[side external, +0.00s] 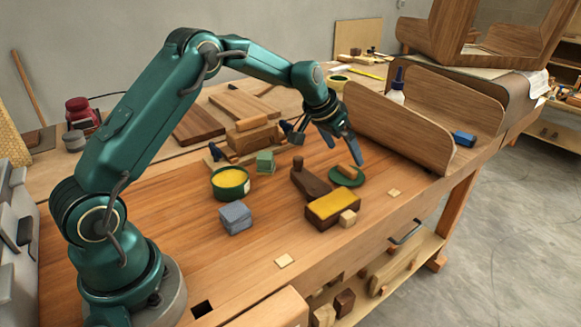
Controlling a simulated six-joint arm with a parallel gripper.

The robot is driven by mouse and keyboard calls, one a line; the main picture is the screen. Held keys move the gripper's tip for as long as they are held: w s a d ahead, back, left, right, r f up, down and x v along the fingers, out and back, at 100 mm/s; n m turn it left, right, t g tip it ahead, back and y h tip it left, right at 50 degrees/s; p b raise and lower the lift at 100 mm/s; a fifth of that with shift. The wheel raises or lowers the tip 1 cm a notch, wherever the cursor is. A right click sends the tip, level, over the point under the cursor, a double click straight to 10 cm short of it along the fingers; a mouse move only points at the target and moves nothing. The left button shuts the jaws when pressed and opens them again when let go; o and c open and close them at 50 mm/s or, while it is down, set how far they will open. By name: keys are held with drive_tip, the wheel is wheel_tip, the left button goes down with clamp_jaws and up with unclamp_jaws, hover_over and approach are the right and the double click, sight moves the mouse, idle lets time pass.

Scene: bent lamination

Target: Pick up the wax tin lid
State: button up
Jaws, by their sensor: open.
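The wax tin lid (342,182) is a flat, dark green disc lying on the workbench, right of the middle. A small light wooden piece (347,172) rests on top of it. The open wax tin (231,186), green with yellow wax inside, stands to the left. My gripper (346,155) is open and empty, its fingers pointing down just above and behind the lid in the picture. I cannot tell the exact height of the fingertips over the lid.
A dark wooden plane-like tool (309,184) sits close left of the lid. A yellow-topped brown block (333,207) is just in front. A curved wooden panel (395,127) rises behind on the right. A blue-grey block (236,219) stands left; the bench front is mostly clear.

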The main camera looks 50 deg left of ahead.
sight(347, 167)
drive_tip(key=shift+a+f, duration=0.15)
drive_tip(key=shift+f, duration=0.75)
drive_tip(key=shift+x, duration=2.15)
drive_tip(key=c, duration=1.4)
drive_tip(key=shift+o, duration=0.2)
